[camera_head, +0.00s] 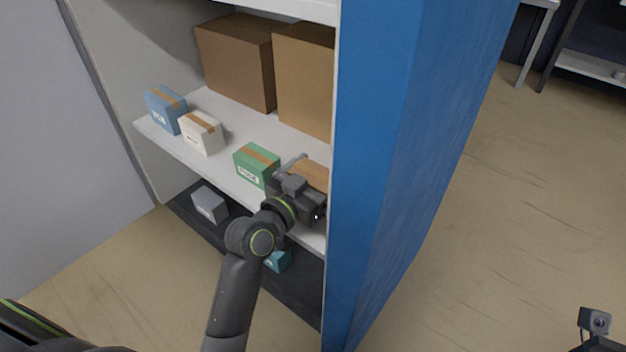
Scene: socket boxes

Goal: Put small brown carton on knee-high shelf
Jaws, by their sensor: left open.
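The small brown carton (314,174) sits on the white middle shelf (226,168), at its right end beside the blue side panel. It is partly hidden by my left gripper and by the panel edge. My left gripper (302,176) is open, right at the carton's near left side; whether its fingers touch the carton I cannot tell. My right gripper's fingers are out of view.
A green box (257,165), a white box (202,132) and a blue box (165,109) stand along the shelf. Two large brown cartons (236,61) stand behind. A grey box (209,204) and a teal box (279,260) are on the dark bottom level. The blue panel (400,150) bounds the right.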

